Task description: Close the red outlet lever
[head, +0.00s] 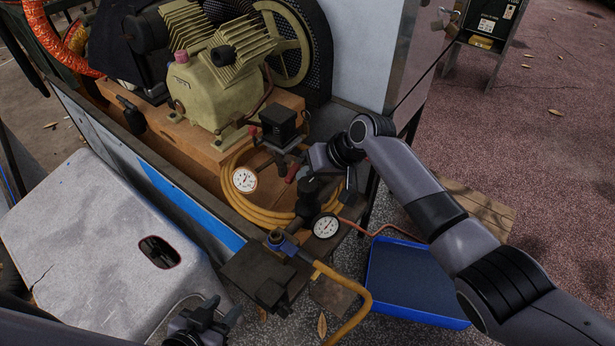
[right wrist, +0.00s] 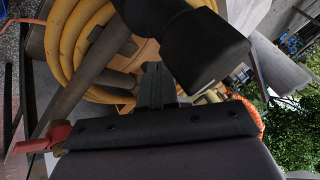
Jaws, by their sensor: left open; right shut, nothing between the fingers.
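In the right wrist view the shut, empty right fingers (right wrist: 155,85) point toward the hose, and a red handle (right wrist: 42,143) shows at lower left beside the gripper body. I cannot tell whether they touch. My left gripper (head: 213,312) is open and empty at the bottom, away from the lever.
A dark regulator (head: 310,190) and two gauges, one at left (head: 244,180) and one at right (head: 326,226), crowd the lever. The yellow hose (head: 266,212) coils around there. A blue tray (head: 410,280) lies on the ground. A grey cover (head: 90,240) stands left.

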